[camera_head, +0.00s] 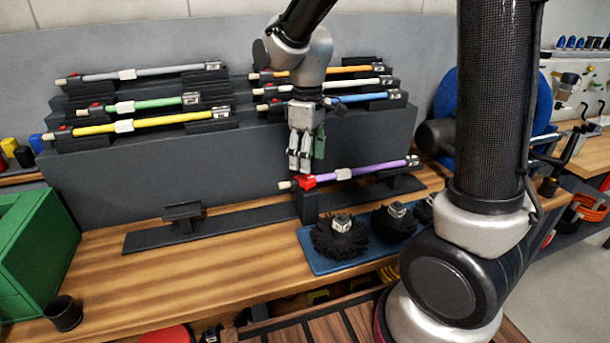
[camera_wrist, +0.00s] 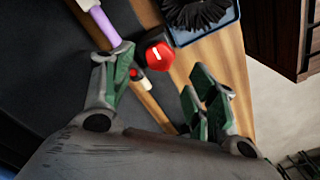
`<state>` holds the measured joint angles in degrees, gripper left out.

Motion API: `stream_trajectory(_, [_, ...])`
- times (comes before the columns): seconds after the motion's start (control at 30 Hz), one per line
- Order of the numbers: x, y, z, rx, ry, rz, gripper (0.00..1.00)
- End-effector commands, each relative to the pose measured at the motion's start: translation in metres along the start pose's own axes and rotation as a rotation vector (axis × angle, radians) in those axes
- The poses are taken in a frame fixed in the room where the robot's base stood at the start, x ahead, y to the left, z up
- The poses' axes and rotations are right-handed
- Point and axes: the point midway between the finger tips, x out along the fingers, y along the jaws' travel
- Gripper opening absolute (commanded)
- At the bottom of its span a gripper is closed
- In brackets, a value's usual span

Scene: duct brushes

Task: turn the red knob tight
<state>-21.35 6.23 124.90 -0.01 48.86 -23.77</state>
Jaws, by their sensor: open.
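The red knob (camera_head: 307,182) sits on a dark clamp post that holds the purple rod (camera_head: 362,171) near its pale left end. In the wrist view the red knob (camera_wrist: 160,57) shows a white mark on its face and lies ahead of the gap between my fingers. My gripper (camera_head: 300,164) points down just above the knob, its fingers apart and nothing between them. In the wrist view my gripper (camera_wrist: 160,84) has green-padded fingers spread wide. The purple rod (camera_wrist: 104,26) runs off at upper left there.
A blue mat (camera_head: 318,262) with several black round brushes lies right in front of the clamp. Grey stepped racks (camera_head: 255,160) with coloured rods stand behind.

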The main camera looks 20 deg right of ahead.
Motion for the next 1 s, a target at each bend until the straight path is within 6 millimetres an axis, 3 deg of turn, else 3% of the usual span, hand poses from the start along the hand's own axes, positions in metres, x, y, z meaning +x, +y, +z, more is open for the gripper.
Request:
stream_trajectory(0.1, [0.022,0.000,0.001,0.001,-0.004,-0.002,0.58])
stream_trajectory(0.3, [0.048,0.000,0.001,0.002,-0.002,-0.001,0.58])
stream_trajectory(0.67, [0.054,0.000,0.001,0.002,0.000,0.000,0.58])
stream_trajectory(0.9, [0.054,0.000,0.000,0.002,0.000,0.000,0.14])
stream_trajectory(1.0, [0.054,0.000,0.000,0.002,0.000,0.000,0.11])
